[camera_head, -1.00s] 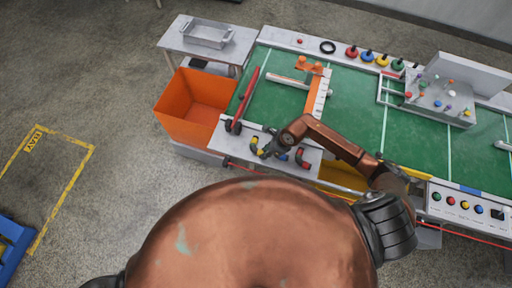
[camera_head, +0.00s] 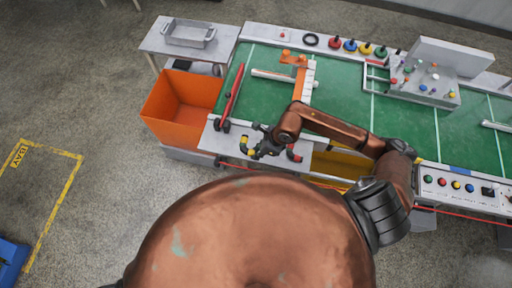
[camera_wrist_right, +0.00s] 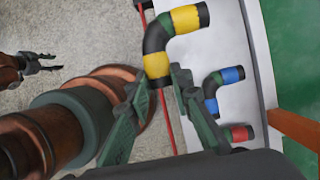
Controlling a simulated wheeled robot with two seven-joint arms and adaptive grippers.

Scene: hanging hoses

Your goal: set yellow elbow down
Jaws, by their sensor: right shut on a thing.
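The yellow elbow (camera_wrist_right: 171,38), a black bent hose piece with yellow bands at both ends, is in the right wrist view. Its lower end sits between the fingertips of my right gripper (camera_wrist_right: 160,80), which is shut on it. The elbow is over the edge of the white bench strip; whether it touches the strip I cannot tell. In the head view the yellow elbow (camera_head: 246,147) shows small beside my right gripper (camera_head: 262,146), partly hidden by it. My left gripper (camera_wrist_right: 44,63) shows at the left of the wrist view, fingers apart and empty.
A blue-banded elbow (camera_wrist_right: 222,88) and a red-banded piece (camera_wrist_right: 239,134) lie on the white strip close to the right gripper. An orange bin (camera_head: 181,108) stands left of the green bench (camera_head: 345,98). A red bar (camera_head: 233,91) lies near the bench's left end.

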